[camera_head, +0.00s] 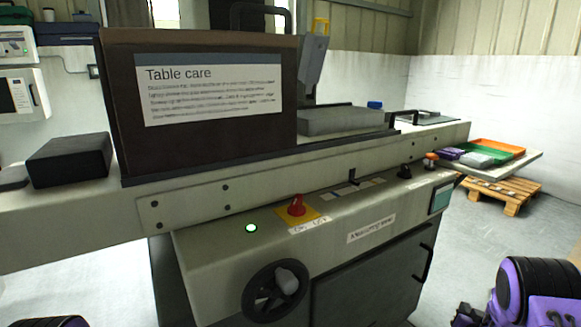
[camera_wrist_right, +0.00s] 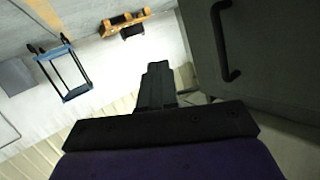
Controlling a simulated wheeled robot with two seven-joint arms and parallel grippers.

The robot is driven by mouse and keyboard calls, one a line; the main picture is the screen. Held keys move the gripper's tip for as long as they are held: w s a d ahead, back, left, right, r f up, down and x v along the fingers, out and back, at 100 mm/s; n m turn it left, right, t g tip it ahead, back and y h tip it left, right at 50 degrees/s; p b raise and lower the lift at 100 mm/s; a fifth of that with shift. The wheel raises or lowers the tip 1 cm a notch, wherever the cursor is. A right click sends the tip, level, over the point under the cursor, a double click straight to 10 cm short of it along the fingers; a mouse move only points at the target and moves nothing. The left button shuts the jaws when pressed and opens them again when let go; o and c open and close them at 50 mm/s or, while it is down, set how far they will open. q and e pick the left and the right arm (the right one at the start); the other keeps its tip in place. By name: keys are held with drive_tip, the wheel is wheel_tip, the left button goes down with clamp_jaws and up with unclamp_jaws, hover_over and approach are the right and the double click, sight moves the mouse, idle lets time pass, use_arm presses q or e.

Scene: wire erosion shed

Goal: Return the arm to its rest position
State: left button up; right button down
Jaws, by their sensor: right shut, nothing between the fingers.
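My right arm (camera_head: 535,290), purple and black, is at the lower right corner of the head view, in front of the machine's right end and apart from it. Part of my right gripper (camera_head: 468,316) shows at the bottom edge there. In the right wrist view the gripper's dark fingers (camera_wrist_right: 156,86) are together with nothing held, over open floor beside a dark cabinet door. A purple and black piece of my left arm (camera_head: 50,322) shows at the bottom left corner; the left gripper itself is out of view.
A tray with an orange bin (camera_head: 497,147) projects right, above a wooden pallet (camera_head: 502,192).

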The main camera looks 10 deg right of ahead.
drive_tip(key=s+a+f+g+y, duration=0.1)
drive_tip(key=s+a+f+g, duration=0.2)
drive_tip(key=s+a+f, duration=0.4)
drive_tip(key=s+a+f+g+y, duration=0.15)
drive_tip(key=s+a+f, duration=0.25)
drive_tip(key=s+a, duration=0.4)
drive_tip(key=s+a+f+n+g+y, duration=0.15)
drive_tip(key=s+a+g, duration=0.35)
drive_tip(key=s+a, duration=1.1)
wheel_tip(320, 180, up, 25)
drive_tip(key=s+d+p, duration=0.1)
drive_tip(key=d+p, duration=0.1)
drive_tip(key=p, duration=2.3)
drive_tip(key=shift+s+y+p, duration=0.25)
drive_tip(key=shift+y+p, duration=0.05)
drive_tip(key=shift+p, duration=0.05)
drive_tip(key=shift+f, duration=0.1)
